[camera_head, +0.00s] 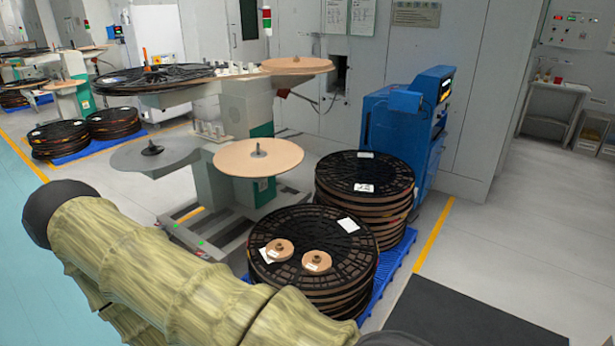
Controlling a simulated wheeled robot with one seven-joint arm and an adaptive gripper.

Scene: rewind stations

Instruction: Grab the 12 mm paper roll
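Two small tan paper rolls lie flat on top of the front stack of black reels. The left roll (279,250) sits slightly farther back than the right roll (316,262). The labels are too small to read, so I cannot tell which is the 12 mm roll. My arm, in a yellowish sleeve, crosses the lower left in front of the stack. My gripper is not visible.
The front reel stack (340,268) and a rear stack (365,174) stand on a blue pallet (402,262). A rewind station with round tan plates (258,157) stands behind left. A blue machine (392,128) stands behind the stacks. Open floor lies right, with a dark mat (455,315).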

